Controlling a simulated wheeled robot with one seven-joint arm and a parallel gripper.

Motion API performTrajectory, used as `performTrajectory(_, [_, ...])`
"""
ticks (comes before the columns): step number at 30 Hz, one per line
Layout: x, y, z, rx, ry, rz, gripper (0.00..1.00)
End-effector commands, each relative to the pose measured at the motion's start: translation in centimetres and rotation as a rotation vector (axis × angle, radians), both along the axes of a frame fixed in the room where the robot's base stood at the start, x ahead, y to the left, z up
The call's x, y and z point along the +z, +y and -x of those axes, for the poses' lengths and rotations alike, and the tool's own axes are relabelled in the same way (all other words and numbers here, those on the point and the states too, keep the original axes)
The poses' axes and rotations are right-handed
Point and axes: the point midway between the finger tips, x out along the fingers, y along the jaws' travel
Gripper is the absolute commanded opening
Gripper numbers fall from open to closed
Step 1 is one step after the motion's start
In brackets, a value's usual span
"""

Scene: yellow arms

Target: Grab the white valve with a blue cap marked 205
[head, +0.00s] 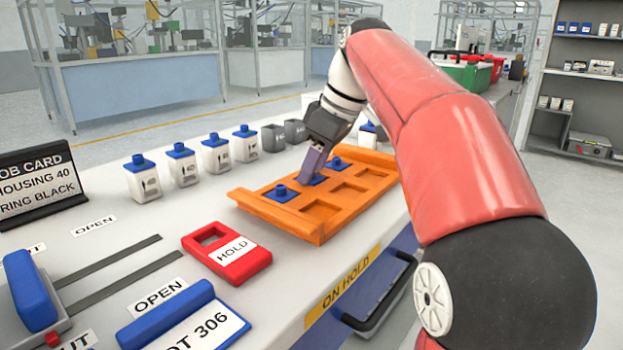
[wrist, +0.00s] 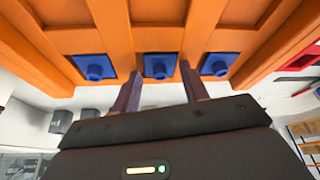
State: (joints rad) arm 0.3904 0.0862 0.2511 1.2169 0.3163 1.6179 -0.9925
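In the head view an orange tray (head: 320,234) holds three blue-capped valves in its far-left row: one at the near end (head: 282,193), one at the far end (head: 337,164), and a middle one mostly hidden by my gripper (head: 312,174). In the wrist view all three show as blue squares with round knobs, the middle valve (wrist: 159,67) lying between my fingertips (wrist: 160,72). The fingers are apart, with gaps beside the middle knob. White valves with blue caps (head: 142,180) stand in a row behind the tray; their markings are too small to read. No 205 is legible.
Two dark grey pieces (head: 272,138) stand at the row's far end. A red HOLD frame (head: 228,257) lies left of the tray, a blue-handled 306 piece (head: 170,314) nearer. A black job card (head: 38,185) stands at left. Three tray pockets nearest the ON HOLD edge look empty.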

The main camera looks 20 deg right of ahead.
Motion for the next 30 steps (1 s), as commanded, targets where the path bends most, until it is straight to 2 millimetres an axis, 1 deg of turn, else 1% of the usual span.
performTrajectory(1, [-1.1,-0.2,0.1,0.002,0.03,0.001,0.59])
performTrajectory(3, [-1.1,-0.1,0.1,0.003,0.032,0.002,0.65])
performTrajectory(10, [-1.1,0.0,0.1,0.006,0.033,0.001,0.65])
performTrajectory(13, [-0.7,-0.1,0.2,0.007,0.031,0.001,0.65])
performTrajectory(17, [0.8,-0.5,0.5,0.005,0.028,0.0,0.65])
performTrajectory(24, [4.6,-1.0,1.9,0.004,0.019,-0.001,0.65])
performTrajectory(29, [6.3,-1.6,2.4,0.003,0.017,-0.001,0.65])
performTrajectory(30, [6.5,-1.6,2.4,0.002,0.018,-0.001,0.62])
